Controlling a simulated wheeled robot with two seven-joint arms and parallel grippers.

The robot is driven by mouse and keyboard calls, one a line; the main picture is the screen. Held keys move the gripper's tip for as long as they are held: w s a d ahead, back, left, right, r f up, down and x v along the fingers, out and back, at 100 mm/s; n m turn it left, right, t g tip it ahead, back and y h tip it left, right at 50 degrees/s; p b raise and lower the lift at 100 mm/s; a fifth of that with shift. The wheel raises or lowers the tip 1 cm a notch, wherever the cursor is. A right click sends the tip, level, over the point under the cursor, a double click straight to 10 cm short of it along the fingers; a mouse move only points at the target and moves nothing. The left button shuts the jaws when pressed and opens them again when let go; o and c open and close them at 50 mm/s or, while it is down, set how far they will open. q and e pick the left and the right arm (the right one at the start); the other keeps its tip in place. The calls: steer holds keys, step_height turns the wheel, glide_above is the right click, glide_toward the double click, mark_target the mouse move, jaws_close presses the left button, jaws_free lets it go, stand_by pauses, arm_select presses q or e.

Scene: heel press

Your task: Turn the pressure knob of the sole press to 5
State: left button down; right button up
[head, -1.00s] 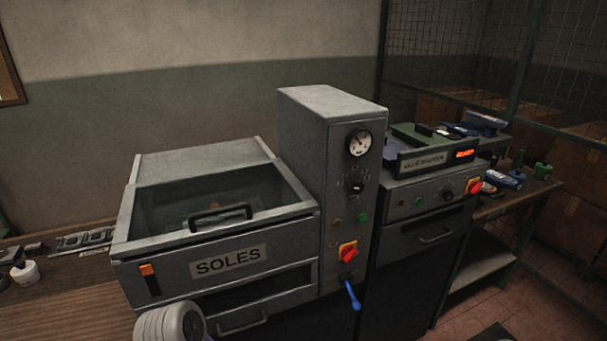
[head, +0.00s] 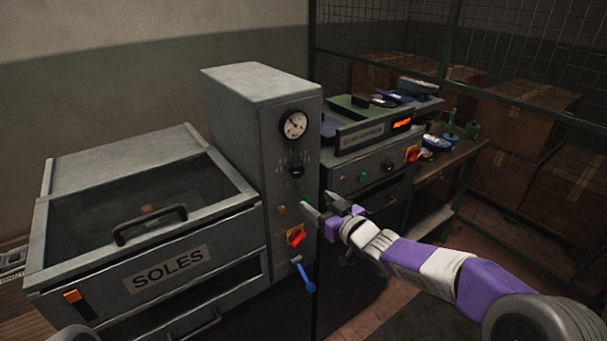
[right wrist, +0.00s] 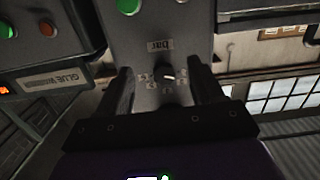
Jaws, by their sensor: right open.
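The sole press (head: 130,250) bears a SOLES label and has a tall grey control column (head: 262,130). The black pressure knob (head: 297,170) is on the column's front, below a round gauge (head: 294,125). In the right wrist view, the picture is upside down and the knob (right wrist: 168,74) shows below the "bar" label (right wrist: 160,45), with numbers around it. Its setting is too small to read surely. My right gripper (head: 315,204) is open and empty, in front of and below the knob. In the wrist view its fingers (right wrist: 165,92) stand on either side of the knob, apart from it. My left gripper is not in view.
Below the knob are a green button (head: 306,200), a red-and-yellow switch (head: 296,236) and a blue lever (head: 304,277). The glue machine (head: 375,180) stands close at the right, behind my right arm. A mesh fence (head: 400,30) and cardboard boxes (head: 520,130) are farther right.

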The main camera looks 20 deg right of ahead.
steer(key=n, duration=0.1)
glide_toward(299, 172)
steer(key=shift+t+y, duration=0.3)
steer(key=shift+t, duration=0.1)
steer(key=x, duration=0.8)
steer(key=shift+d+f+b, duration=0.1)
steer(key=shift+f+b, duration=0.3)
steer(key=shift+c, duration=0.4)
steer(key=c, duration=1)
